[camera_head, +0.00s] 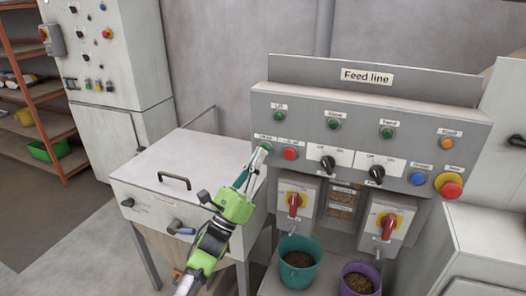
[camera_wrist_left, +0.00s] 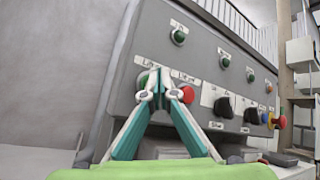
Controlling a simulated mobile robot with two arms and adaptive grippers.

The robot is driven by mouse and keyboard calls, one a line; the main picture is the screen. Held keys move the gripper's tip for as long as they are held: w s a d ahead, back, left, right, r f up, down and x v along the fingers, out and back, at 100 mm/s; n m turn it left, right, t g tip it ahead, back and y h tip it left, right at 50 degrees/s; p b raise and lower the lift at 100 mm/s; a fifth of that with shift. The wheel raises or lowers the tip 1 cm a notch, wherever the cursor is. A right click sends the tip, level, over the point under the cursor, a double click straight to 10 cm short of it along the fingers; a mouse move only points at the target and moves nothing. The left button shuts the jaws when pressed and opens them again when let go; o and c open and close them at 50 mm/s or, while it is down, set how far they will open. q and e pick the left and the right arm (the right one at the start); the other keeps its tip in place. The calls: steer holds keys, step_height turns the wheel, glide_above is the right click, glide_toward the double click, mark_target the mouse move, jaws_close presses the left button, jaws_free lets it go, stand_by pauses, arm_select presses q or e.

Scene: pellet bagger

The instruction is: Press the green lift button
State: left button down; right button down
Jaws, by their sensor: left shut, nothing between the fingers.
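The grey Feed line panel (camera_head: 240,126) carries a row of round green lights or buttons along its top, one of them (camera_head: 278,116) under a small label that seems to read Lift. Below it, a green button (camera_head: 265,146) sits left of a red button (camera_head: 290,153). My left gripper (camera_head: 262,151) is shut and empty, its tips at the green button and partly covering it. In the left wrist view the green button (camera_wrist_left: 142,81) shows behind the left fingertip of the gripper (camera_wrist_left: 160,94). I cannot tell whether the tips touch it. My right gripper is not in view.
Black rotary knobs (camera_head: 328,163) and a red emergency stop (camera_head: 451,189) lie to the right. Red-handled switches (camera_head: 294,203) sit below. A teal bucket (camera_head: 299,275) and a purple bucket (camera_head: 358,285) stand underneath. A lidded white bin (camera_head: 200,158) is left of the panel.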

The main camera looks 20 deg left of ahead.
arm_select(q)
steer(key=shift+w+b, duration=0.35)
steer(key=shift+s, duration=0.15)
stand_by(0.3)
steer(key=shift+s, duration=0.65)
steer(key=shift+p, duration=0.3)
steer(key=s+p, duration=0.1)
steer(key=s, duration=0.5)
steer(key=shift+p, duration=0.35)
steer(key=shift+a, duration=0.1)
